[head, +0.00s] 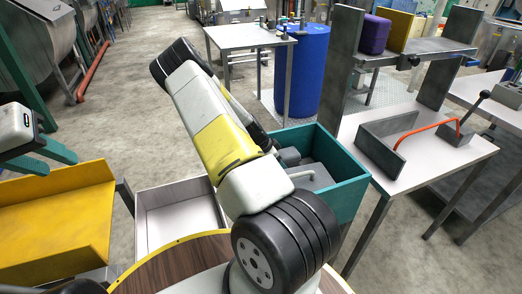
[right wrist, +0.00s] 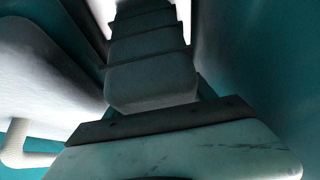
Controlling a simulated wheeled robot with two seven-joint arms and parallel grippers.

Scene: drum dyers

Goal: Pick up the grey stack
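A grey stack of blocks (right wrist: 150,82) fills the middle of the right wrist view, directly ahead of my right gripper. In the head view, grey pieces (head: 322,176) sit inside a teal bin (head: 346,184), partly hidden by my right arm. My right gripper is hidden behind that arm in the head view. Its pale housing shows at the bottom of the right wrist view, but its fingertips are too dark to make out, and I cannot tell if they touch the stack. My left gripper (head: 62,164) is at the left edge, its teal fingers apart and empty.
A yellow tray (head: 60,215) lies below my left gripper. A white open tray (head: 150,217) stands left of the teal bin. A blue drum (head: 301,75) is behind. Teal walls close in around the right wrist camera.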

